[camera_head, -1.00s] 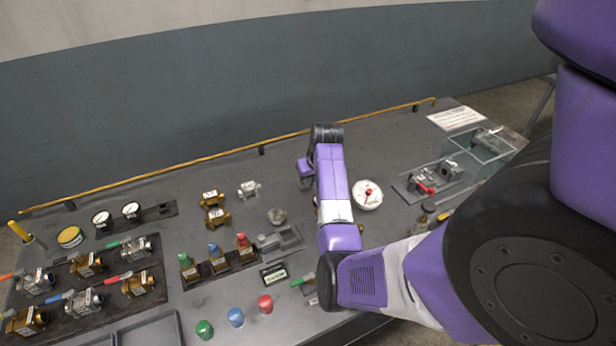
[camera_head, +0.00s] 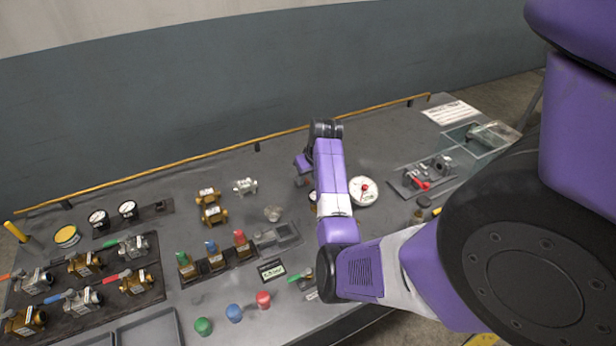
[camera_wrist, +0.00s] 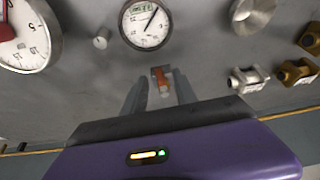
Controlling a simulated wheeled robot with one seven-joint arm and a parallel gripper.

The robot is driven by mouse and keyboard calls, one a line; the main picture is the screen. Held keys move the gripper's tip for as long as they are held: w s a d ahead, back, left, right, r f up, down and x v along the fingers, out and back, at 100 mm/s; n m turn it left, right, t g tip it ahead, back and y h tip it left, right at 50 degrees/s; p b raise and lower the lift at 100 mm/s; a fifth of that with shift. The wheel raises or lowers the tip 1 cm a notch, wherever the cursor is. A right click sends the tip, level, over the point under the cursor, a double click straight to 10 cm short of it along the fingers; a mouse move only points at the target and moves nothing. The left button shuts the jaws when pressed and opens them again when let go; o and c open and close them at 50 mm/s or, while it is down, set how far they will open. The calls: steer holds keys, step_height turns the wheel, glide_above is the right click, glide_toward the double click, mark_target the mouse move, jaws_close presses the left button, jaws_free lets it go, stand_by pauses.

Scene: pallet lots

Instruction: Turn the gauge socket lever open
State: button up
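In the wrist view, my gripper (camera_wrist: 160,92) has its two grey fingers apart. A small orange-brown piece (camera_wrist: 161,78) on a grey mount shows between the fingertips; it may be the socket lever, but I cannot tell for sure, nor whether the fingers touch it. A round dial gauge (camera_wrist: 146,22) with a dark needle is just beyond it. In the head view, my gripper (camera_head: 303,178) is low over the bench behind my forearm, and its fingers are mostly hidden.
A larger white dial (camera_head: 363,190) with a red centre lies right of my arm; it also shows in the wrist view (camera_wrist: 25,45). A red-levered fixture (camera_head: 425,180) stands farther right. Silver (camera_head: 245,186) and brass (camera_head: 212,214) fittings lie left of my gripper. Valves crowd the left bench.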

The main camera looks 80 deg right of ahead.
steer(key=b+v, duration=0.1)
steer(key=v, duration=0.6)
steer(key=shift+r, duration=0.4)
steer(key=shift+a, duration=0.1)
